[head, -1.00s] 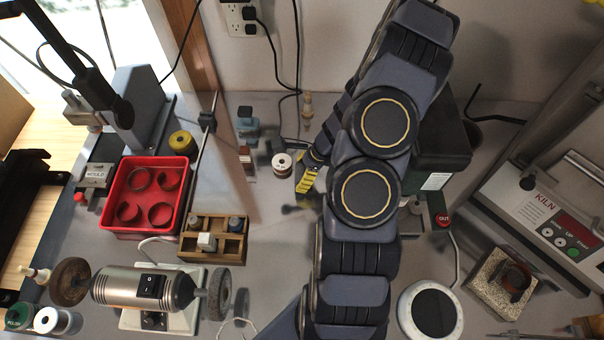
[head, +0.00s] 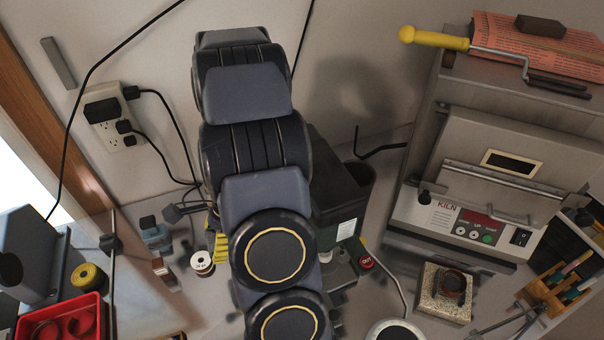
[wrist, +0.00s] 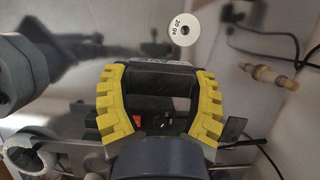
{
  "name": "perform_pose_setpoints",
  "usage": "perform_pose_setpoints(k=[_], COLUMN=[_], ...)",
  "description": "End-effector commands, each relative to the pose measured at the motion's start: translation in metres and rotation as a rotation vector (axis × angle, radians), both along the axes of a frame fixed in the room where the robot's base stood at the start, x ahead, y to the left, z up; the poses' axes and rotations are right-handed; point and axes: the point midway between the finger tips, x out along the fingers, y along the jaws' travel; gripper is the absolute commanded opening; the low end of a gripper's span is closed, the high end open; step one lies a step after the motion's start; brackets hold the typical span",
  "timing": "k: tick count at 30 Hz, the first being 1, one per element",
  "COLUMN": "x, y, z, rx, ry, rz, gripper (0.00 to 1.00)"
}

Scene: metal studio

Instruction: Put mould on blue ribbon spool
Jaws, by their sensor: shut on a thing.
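My gripper (wrist: 158,75) has two ridged yellow fingers. In the wrist view they are closed on a dark block (wrist: 160,82); whether it is the mould I cannot tell. In the head view, one yellow finger (head: 216,240) shows at the left edge of my arm, which hides the rest. A spool (head: 202,262) with a white top and reddish windings stands just in front of the finger; its white label shows in the wrist view (wrist: 263,31). I cannot make out a blue ribbon spool in the current views.
A red tray (head: 60,320) is at lower left. A small blue item (head: 155,235) stands left of the white-topped spool. The kiln (head: 480,205) and a speckled block (head: 446,293) are at right.

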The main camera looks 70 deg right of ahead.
Motion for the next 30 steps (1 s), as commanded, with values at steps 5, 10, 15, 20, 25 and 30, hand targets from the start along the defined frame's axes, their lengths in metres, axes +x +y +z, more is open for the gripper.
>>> perform_pose_setpoints(k=[5,10,15,20,25,30], x=[0.001,0.001,0.015,0.03,0.045,0.049], y=[-0.002,-0.002,-0.021,-0.049,-0.095,-0.166], z=[0.033,0.062,0.066,0.068,0.072,0.073], rx=[-0.011,-0.011,-0.003,-0.001,-0.005,-0.007], ry=[-0.003,-0.004,-0.002,-0.002,-0.005,-0.005], rz=[0.0,0.0,-0.075,-0.176,-0.334,-0.589], gripper=[0.29,0.29,0.29,0.29,0.29,0.29])
